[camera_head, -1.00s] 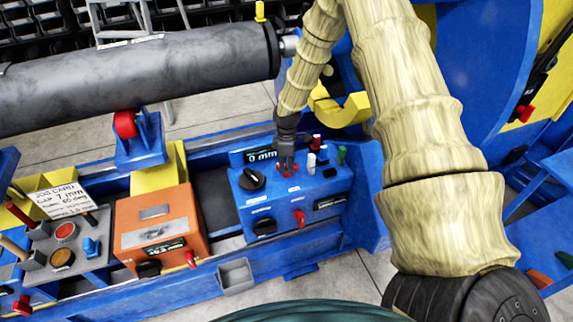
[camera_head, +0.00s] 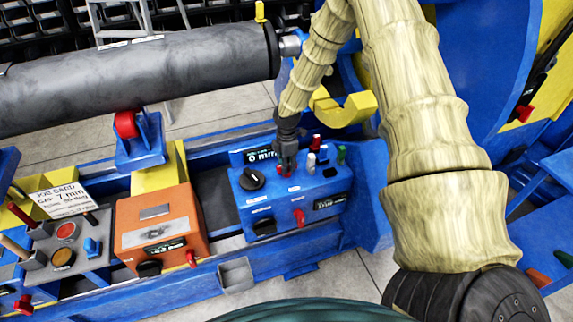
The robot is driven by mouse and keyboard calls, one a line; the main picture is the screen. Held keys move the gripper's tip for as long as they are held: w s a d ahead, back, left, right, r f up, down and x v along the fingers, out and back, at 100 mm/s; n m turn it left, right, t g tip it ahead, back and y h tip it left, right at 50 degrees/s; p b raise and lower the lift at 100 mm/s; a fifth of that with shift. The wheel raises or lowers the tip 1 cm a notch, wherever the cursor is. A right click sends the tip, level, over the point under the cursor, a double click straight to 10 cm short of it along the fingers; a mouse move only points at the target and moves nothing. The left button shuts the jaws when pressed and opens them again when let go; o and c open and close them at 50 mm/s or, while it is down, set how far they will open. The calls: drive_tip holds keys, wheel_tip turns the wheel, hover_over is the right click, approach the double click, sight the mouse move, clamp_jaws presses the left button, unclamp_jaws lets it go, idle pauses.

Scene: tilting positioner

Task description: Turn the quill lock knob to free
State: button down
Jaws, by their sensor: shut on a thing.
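The blue control box (camera_head: 325,190) stands right of centre, with a small display (camera_head: 262,155) reading 0 mm at its back edge. My gripper (camera_head: 289,172) points down onto the top of this box, its fingers shut on a small red knob (camera_head: 280,170). The fingers hide most of this knob, so its pointing direction cannot be told. The labels are too small to read, so I cannot confirm which control is the quill lock knob. A black knob (camera_head: 252,179) sits left of my gripper. Another black knob (camera_head: 264,226) and a red lever (camera_head: 299,218) are on the front.
A large grey cylinder (camera_head: 140,80) lies behind. An orange box (camera_head: 160,225) and a grey panel (camera_head: 65,245) with a job card (camera_head: 62,199) are at left. A grey bin (camera_head: 236,274) hangs in front.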

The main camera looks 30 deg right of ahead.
drive_tip(key=shift+w+d, duration=0.1)
drive_tip(key=c, duration=1.3)
unclamp_jaws()
drive_tip(key=shift+r, duration=0.1)
wheel_tip(320, 180, up, 12)
drive_tip(key=shift+f, duration=0.1)
